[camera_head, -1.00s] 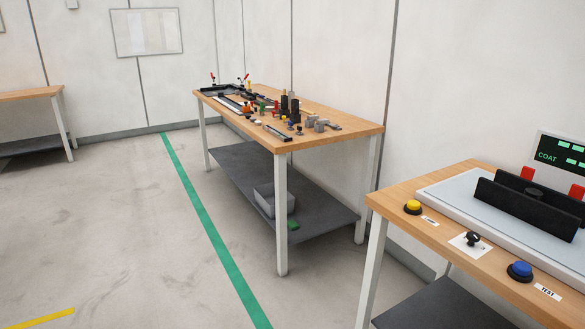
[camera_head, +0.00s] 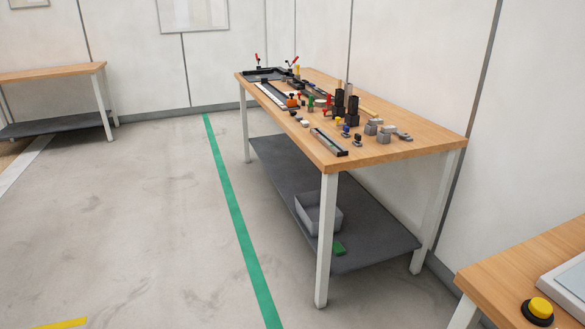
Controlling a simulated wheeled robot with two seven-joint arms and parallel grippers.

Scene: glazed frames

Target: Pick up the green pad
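Neither of my grippers is in view.
The workbench (camera_head: 420,146) carries several tools, blocks and clamps. Another bench with a yellow button (camera_head: 540,308) stands at the lower right. A bench (camera_head: 50,73) is at the far left. The floor with the green line (camera_head: 232,200) is clear.

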